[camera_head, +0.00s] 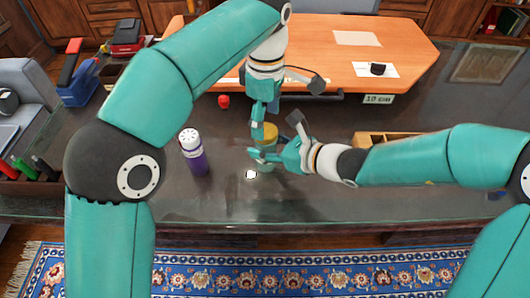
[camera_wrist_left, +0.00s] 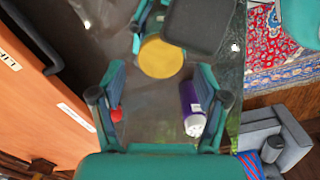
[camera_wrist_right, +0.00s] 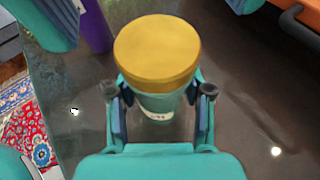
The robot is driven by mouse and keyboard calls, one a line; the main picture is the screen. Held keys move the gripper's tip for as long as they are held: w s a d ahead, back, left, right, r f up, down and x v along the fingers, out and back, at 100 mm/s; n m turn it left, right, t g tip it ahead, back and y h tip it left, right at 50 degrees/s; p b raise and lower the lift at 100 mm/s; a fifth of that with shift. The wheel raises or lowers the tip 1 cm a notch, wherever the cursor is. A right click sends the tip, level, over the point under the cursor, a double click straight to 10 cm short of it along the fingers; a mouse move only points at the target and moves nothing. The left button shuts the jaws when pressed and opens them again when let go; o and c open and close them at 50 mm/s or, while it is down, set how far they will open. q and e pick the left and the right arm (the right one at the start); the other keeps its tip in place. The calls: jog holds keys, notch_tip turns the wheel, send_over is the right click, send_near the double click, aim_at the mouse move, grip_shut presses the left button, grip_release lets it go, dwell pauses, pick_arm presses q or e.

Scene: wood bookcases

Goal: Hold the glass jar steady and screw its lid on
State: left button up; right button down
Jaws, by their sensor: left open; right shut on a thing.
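The glass jar (camera_wrist_right: 157,104) stands upright on the dark glass desk, its clear body partly hidden by fingers. Its yellow lid (camera_head: 268,131) sits on top of the jar; I cannot tell how tightly it is seated. The lid also shows in the left wrist view (camera_wrist_left: 160,57) and fills the middle of the right wrist view (camera_wrist_right: 157,52). My right gripper (camera_head: 268,153) is shut around the jar body, below the lid. My left gripper (camera_head: 265,119) is open above and beside the lid, fingers pointing down. In its wrist view (camera_wrist_left: 162,72) the lid lies beyond the spread fingers.
A purple bottle with a white top (camera_head: 193,152) stands left of the jar. A small red object (camera_head: 223,101) lies behind it. A wooden board (camera_head: 335,45) is at the back, and a wooden tray (camera_head: 388,138) is at the right. The desk's front strip is clear.

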pick_arm(q)
jog(key=shift+f, duration=1.7)
